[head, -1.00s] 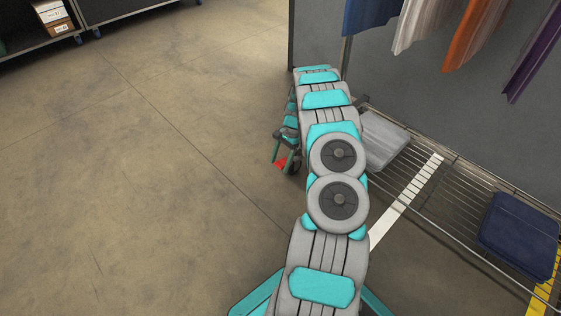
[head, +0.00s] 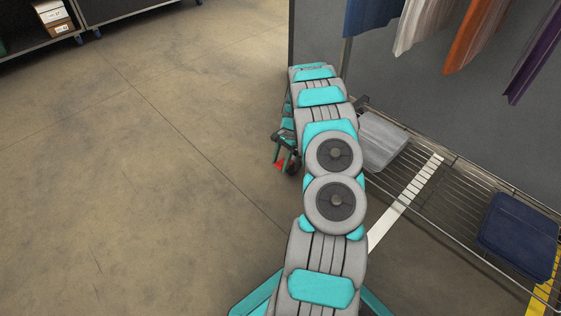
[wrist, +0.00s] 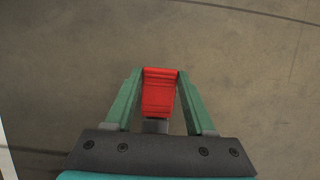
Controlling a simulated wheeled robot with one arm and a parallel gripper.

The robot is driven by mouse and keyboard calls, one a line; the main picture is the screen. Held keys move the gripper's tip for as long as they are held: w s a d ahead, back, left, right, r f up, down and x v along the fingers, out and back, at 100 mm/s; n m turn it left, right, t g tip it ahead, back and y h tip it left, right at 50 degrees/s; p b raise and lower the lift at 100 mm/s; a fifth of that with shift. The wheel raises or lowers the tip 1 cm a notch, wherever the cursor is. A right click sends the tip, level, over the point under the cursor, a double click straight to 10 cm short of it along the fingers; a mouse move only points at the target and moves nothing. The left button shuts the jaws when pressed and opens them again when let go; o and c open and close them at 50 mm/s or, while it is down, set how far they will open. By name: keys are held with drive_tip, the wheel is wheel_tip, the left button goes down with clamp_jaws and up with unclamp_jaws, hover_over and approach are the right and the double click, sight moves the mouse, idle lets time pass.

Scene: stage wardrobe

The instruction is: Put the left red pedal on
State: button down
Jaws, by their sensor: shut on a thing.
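The red pedal (wrist: 159,92) sits between the two green fingers of my gripper (wrist: 160,76) in the wrist view. The fingers touch its sides, and my gripper is shut on it. In the head view only a small red part of the pedal (head: 279,164) shows by the fingers of my gripper (head: 279,158), low above the floor. A dark caster wheel (head: 294,167) is just right of it, partly hidden by my arm. I cannot tell whether the pedal is up or pressed down. No second red pedal shows.
A rack with a wire shelf (head: 448,194) and hanging clothes (head: 474,35) stands on the right. A grey case (head: 380,142) and a blue case (head: 518,222) rest on the shelf. Open floor (head: 120,190) lies to the left. A dark wheeled shelf (head: 110,10) stands far back left.

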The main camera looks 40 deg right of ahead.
drive_tip(key=shift+a+f+h+p, duration=0.1)
drive_tip(key=shift+a+h+p, duration=0.25)
drive_tip(key=shift+h, duration=0.75)
drive_tip(key=shift+s+a+f+h+b, duration=0.1)
drive_tip(key=shift+f+h+b, duration=0.1)
drive_tip(key=shift+h, duration=0.35)
drive_tip(key=shift+a+f+h+b, duration=0.1)
drive_tip(key=shift+f+h+b, duration=0.05)
drive_tip(key=shift+h, duration=0.9)
drive_tip(key=shift+b, duration=0.3)
drive_tip(key=shift+c, duration=1.2)
unclamp_jaws()
wheel_tip(320, 180, up, 8)
drive_tip(key=a+p, duration=0.1)
drive_tip(key=shift+f, duration=0.2)
drive_tip(key=shift+a, duration=0.1)
